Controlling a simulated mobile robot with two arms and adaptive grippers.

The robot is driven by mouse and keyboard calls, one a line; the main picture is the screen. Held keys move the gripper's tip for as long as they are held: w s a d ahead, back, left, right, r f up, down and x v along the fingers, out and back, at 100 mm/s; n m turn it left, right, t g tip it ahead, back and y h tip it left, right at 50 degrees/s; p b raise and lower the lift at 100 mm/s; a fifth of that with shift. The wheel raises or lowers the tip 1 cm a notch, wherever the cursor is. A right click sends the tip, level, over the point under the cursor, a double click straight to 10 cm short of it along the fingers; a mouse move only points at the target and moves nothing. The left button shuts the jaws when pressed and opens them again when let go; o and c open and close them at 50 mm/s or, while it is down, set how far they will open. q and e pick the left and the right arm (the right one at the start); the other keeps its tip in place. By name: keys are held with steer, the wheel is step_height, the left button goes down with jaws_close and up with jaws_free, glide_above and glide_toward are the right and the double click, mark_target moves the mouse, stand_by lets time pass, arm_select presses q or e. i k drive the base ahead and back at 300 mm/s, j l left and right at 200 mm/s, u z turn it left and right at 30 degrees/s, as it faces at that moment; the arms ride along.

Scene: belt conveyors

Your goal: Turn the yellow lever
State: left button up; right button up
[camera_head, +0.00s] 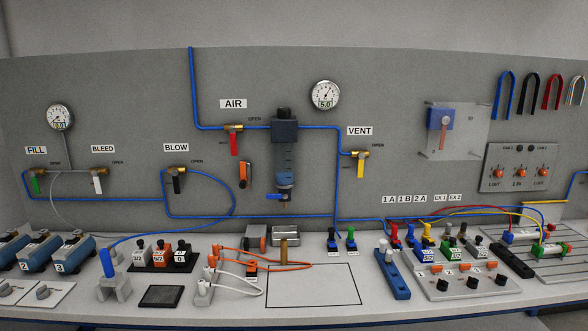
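The yellow lever (361,168) is on the grey back panel, below the white VENT label (359,131). It hangs straight down from a small brass valve (359,154) at the end of a short blue pipe branch. Small OPEN lettering (377,145) is printed just right of the valve. Nothing covers the lever. Neither of my grippers shows in the head view.
A red lever (234,144) under AIR and green (36,184), white (98,184) and black (177,184) levers hang on the same panel. A filter unit (285,150) stands left of the yellow lever. Fittings crowd the bench; an outlined rectangle (313,285) is mostly clear.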

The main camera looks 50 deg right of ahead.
mark_target(361, 156)
steer(key=z, duration=2.05)
steer(key=l, duration=0.45)
